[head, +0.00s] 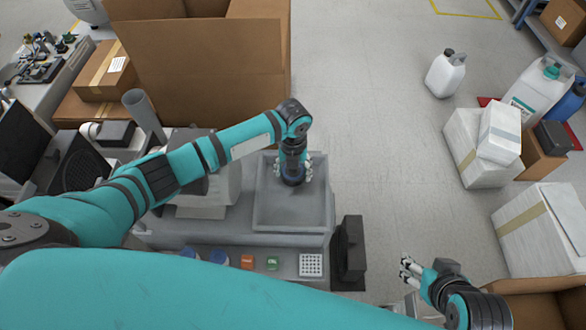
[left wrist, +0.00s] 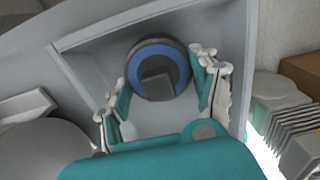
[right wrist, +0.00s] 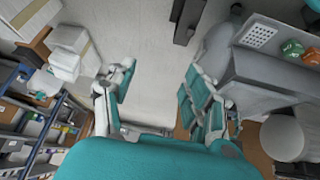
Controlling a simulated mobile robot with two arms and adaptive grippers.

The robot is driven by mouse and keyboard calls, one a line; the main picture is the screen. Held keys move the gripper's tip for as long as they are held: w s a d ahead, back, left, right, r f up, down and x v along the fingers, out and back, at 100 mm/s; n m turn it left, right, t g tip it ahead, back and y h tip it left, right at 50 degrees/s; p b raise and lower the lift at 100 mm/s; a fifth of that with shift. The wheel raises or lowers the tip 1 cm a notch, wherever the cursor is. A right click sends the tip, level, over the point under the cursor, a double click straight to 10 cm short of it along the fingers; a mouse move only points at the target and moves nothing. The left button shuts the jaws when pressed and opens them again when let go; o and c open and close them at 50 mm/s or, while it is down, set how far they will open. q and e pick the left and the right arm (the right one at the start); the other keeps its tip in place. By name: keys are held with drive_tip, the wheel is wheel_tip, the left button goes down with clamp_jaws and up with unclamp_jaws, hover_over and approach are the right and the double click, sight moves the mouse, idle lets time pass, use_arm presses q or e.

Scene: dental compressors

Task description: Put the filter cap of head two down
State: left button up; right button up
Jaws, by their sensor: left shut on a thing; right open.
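The filter cap (left wrist: 158,70) is a round dark disc with a blue ring and a square raised centre. In the left wrist view it sits between the fingers of my left gripper (left wrist: 165,85), which is shut on it. In the head view my left gripper (head: 293,172) points down inside the outline of a shallow grey tray (head: 262,218), with the dark cap (head: 292,182) at its fingertips. I cannot tell whether the cap touches the tray floor. My right gripper (head: 406,268) is open and empty, off to the right of the grey machine; its spread fingers show in the right wrist view (right wrist: 158,85).
Orange (head: 247,262) and green (head: 272,263) items and a white dotted block (head: 311,265) line the near ledge. A black part (head: 349,250) stands right of the tray. A large cardboard box (head: 200,60) is behind. Floor to the right is clear up to white boxes (head: 480,150).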

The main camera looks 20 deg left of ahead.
use_arm(q)
drive_tip(key=o, duration=1)
drive_tip(key=shift+c, duration=0.2)
